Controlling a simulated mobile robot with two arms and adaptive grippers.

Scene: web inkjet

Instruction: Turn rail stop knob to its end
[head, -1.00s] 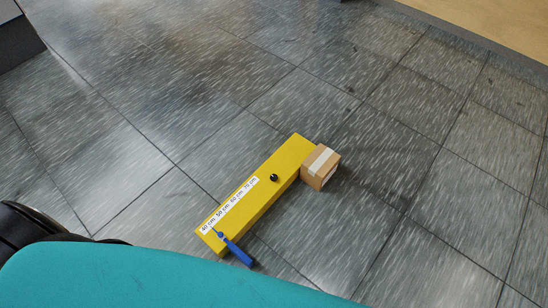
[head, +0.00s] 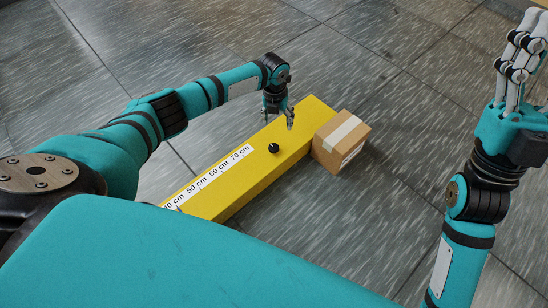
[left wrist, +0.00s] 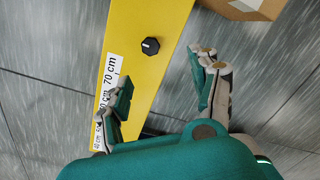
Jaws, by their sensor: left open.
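The rail stop knob is a small round black knob (head: 273,148) on top of a long yellow rail box (head: 310,128), beside a white scale strip (head: 212,176) marked in cm. In the left wrist view the knob (left wrist: 150,46) has a pale pointer line and lies beyond the spread fingers, near the 70 cm end. My left gripper (head: 278,117) is open and empty, pointing down above the yellow box, with nothing touching the knob. My right gripper (head: 520,62) is raised at the upper right, fingers up; its opening is unclear.
A cardboard box (head: 341,141) with pale tape stands against the right side of the yellow box's far end. Grey floor tiles around are otherwise clear. My teal body hides the near end of the scale.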

